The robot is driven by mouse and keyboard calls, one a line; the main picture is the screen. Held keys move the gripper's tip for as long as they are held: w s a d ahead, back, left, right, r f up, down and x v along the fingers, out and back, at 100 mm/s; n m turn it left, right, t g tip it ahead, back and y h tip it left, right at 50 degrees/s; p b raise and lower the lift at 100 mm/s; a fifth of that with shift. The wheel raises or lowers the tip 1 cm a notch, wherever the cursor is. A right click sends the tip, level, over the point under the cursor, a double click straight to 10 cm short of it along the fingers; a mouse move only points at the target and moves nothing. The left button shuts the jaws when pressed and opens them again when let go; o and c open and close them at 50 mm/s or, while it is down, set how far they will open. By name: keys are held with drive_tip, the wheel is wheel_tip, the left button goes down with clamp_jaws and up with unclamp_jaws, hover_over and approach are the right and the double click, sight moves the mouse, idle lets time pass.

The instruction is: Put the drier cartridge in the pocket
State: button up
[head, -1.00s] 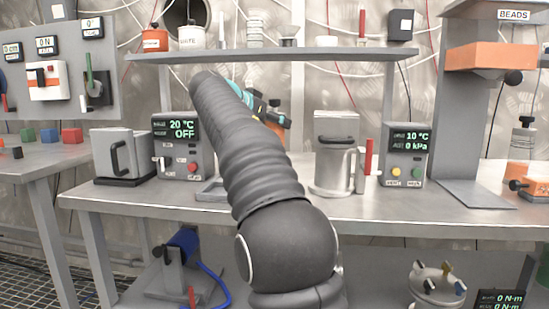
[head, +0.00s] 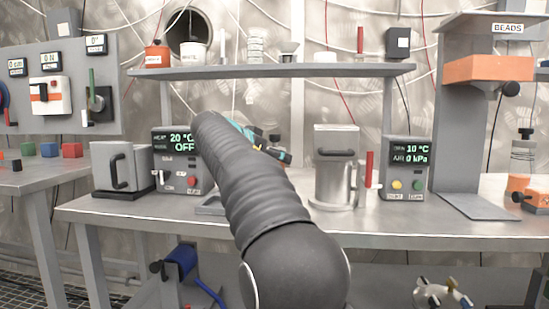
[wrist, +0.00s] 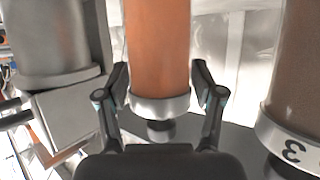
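An orange cylinder with a pale metal band and a dark knob at its end, seemingly the drier cartridge (wrist: 158,50), fills the gap between my fingers in the wrist view. My gripper (wrist: 158,75) appears shut on it, one finger close on each side. In the head view my gripper (head: 262,145) is mostly hidden behind my arm, above the bench, with a small bit of orange beside it. I cannot clearly make out the pocket. A low grey tray (head: 207,209) sits on the bench, partly hidden by my arm.
A brown cylinder banded "3" (wrist: 305,75) stands close at right in the wrist view; a grey cylinder (wrist: 45,45) is at left. On the bench (head: 400,215) are a control box (head: 181,160), a metal canister (head: 335,170) and another control box (head: 405,165). A shelf (head: 330,70) runs above.

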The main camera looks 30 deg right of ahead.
drive_tip(key=shift+o, duration=0.5)
drive_tip(key=p+v, duration=0.1)
drive_tip(key=v, duration=1.1)
drive_tip(key=shift+r, duration=0.2)
drive_tip(key=s+a+f+n+y, duration=0.3)
drive_tip(key=s+f+n+y, duration=0.1)
drive_tip(key=s+f, duration=0.7)
drive_tip(key=s+a+f+n+y, duration=0.3)
drive_tip(key=s+f+n+y, duration=0.1)
drive_tip(key=s+f, duration=0.7)
drive_tip(key=s+a+f+n+y, duration=0.3)
drive_tip(key=s+f+n+y, duration=0.1)
drive_tip(key=s+f, duration=0.7)
drive_tip(key=shift+s+f+n+t+y, duration=0.3)
drive_tip(key=shift+s+f+n, duration=0.05)
drive_tip(key=shift+f+n, duration=0.5)
